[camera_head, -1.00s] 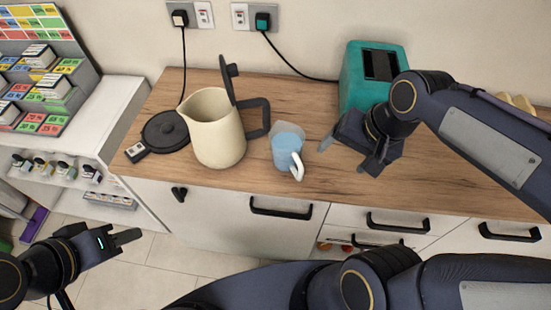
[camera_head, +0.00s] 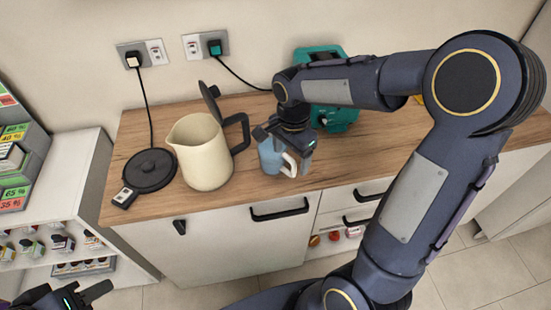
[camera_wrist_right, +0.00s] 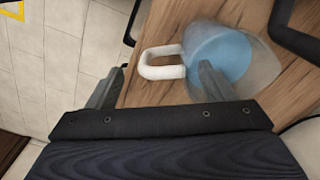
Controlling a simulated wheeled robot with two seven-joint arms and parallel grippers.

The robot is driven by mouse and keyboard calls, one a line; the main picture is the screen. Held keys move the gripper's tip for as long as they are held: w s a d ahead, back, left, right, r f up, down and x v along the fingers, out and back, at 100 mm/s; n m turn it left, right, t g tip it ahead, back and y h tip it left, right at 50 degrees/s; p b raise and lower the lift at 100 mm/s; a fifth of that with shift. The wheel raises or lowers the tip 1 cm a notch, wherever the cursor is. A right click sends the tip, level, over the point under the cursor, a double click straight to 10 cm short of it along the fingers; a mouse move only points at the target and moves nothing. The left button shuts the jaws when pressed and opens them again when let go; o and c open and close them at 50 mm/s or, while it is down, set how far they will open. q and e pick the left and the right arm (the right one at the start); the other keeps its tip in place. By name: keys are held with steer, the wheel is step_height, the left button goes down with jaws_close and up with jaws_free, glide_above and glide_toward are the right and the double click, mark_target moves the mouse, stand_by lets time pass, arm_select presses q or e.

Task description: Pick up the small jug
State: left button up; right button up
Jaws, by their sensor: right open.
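The small jug (camera_head: 268,160) is light blue with a clear upper part and a white handle (camera_head: 290,165). It stands on the wooden worktop, right of the cream kettle. My right gripper (camera_head: 290,150) is above and beside it, partly hiding it. In the right wrist view the open fingers (camera_wrist_right: 162,84) point at the jug (camera_wrist_right: 222,52). The white handle (camera_wrist_right: 160,62) lies between and just beyond the fingertips, with one finger overlapping the jug's body in the picture. I cannot tell whether they touch. My left gripper (camera_head: 96,291) is low at the left, partly cut off, away from the worktop.
The cream kettle (camera_head: 204,155), lid up, stands close left of the jug. Its black base (camera_head: 151,170) lies further left. A teal appliance (camera_head: 340,118) stands behind my right arm. The front edge of the worktop is near the jug, above drawers with black handles (camera_head: 279,211).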

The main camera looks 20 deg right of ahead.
steer(key=f, duration=0.4)
steer(key=shift+w+a+f, duration=0.1)
steer(key=shift+a+f, duration=0.1)
steer(key=shift+f, duration=0.1)
steer(key=c, duration=1.4)
